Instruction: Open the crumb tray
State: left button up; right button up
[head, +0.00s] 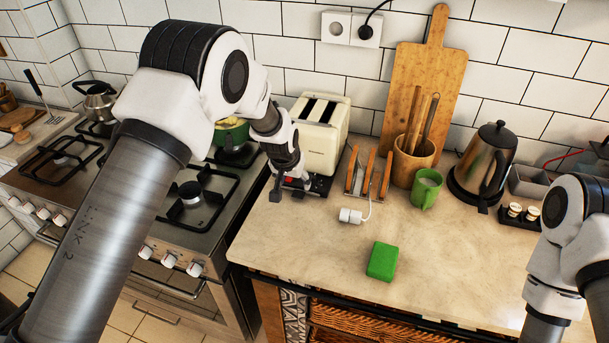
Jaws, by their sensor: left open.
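The cream toaster (322,138) with two dark slots stands on the counter against the tiled wall. My left gripper (289,192) is low at the toaster's near left end, just above the counter, with its jaws open. Dark parts and a small red spot show around the fingers at the toaster's base. I cannot tell how much of this is gripper and how much is the crumb tray, or whether they touch. My left arm hides part of the stove. My right arm shows at the right edge, but its gripper is out of view.
A green sponge (382,261) lies in front.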

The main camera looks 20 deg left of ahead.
aim_at(298, 195)
pick_arm(q)
notch_tip(298, 195, down, 3)
jog(key=shift+d+r+p, duration=0.1)
jog(key=shift+r+p, duration=0.1)
jog(key=shift+p, duration=0.5)
jog(key=x, duration=0.4)
jog(key=shift+w+f+p, duration=0.15)
jog(key=shift+w+p, duration=0.15)
jog(key=shift+w, duration=0.15)
jog(key=shift+s, duration=0.15)
jog(key=shift+s+r, duration=0.15)
jog(key=shift+r, duration=0.1)
jog(key=shift+c, duration=1)
grip_shut()
pick_arm(e)
jog(key=shift+s+r, duration=0.25)
jog(key=shift+r, duration=0.35)
jog(key=shift+s+r, duration=0.25)
jog(key=shift+r, duration=0.35)
